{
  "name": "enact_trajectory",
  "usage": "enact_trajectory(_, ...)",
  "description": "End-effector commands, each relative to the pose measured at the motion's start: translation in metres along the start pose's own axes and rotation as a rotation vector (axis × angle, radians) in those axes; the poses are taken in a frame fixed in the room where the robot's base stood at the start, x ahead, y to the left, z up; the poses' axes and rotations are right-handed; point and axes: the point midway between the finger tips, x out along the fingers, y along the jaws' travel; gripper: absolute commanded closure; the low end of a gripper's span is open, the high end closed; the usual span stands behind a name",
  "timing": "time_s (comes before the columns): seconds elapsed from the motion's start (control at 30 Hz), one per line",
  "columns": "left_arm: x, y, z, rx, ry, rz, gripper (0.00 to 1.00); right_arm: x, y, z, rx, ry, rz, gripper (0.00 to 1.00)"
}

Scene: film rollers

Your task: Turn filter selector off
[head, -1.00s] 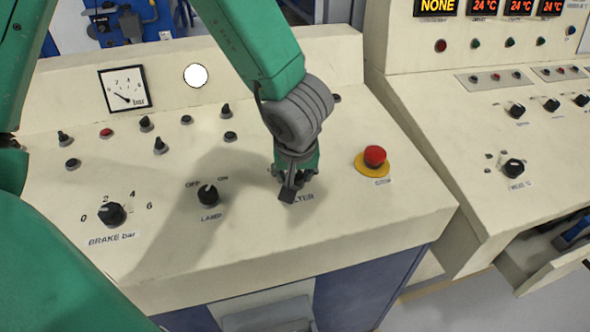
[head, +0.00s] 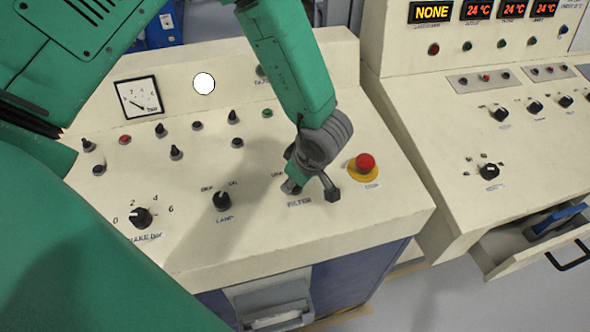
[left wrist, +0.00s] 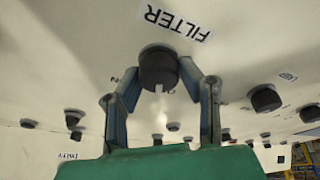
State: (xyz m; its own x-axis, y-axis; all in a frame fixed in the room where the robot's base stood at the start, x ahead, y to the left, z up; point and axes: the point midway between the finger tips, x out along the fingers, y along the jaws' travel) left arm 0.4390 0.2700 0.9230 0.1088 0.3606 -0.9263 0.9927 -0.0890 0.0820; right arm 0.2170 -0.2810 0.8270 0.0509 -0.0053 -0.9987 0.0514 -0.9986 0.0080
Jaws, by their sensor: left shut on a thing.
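The filter selector (left wrist: 158,68) is a round black knob with a white mark, beside the FILTER label (left wrist: 178,22) in the left wrist view. My left gripper (left wrist: 160,88) has one finger on each side of the knob and is shut on it. In the head view my left gripper (head: 311,190) is down at the panel, just above the FILTER label (head: 299,203), and largely hides the knob there. The exact off and on marks around it are hard to read. My right gripper is not in view.
The LAMP knob (head: 222,201) and BRAKE knob (head: 141,218) are to the left on the cream panel (head: 250,240). A red emergency button (head: 365,163) on a yellow base stands close to the right. A second console (head: 450,150) with an open drawer (head: 540,243) lies further right.

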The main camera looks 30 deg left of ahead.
Motion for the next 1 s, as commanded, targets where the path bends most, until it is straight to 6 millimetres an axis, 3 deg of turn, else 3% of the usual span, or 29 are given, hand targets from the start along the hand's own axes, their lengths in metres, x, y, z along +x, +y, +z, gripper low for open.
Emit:
enact_trajectory(0.3, -0.001, 0.001, 0.0, -0.139, 0.001, -0.041, 0.96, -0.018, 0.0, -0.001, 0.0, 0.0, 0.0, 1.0)
enact_trajectory(0.9, 0.0, 0.002, 0.0, -0.178, 0.002, -0.049, 0.96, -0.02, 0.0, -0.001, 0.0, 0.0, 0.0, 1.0)
enact_trajectory(0.93, 0.0, 0.002, 0.0, -0.178, 0.002, -0.049, 0.6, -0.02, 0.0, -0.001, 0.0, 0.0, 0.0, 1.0)
enact_trajectory(0.97, 0.0, 0.002, 0.0, -0.178, 0.002, -0.049, 0.5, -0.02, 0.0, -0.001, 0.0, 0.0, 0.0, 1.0)
enact_trajectory(1.0, 0.0, 0.002, 0.0, -0.177, 0.002, -0.05, 0.47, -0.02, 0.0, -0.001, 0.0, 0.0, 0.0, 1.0)
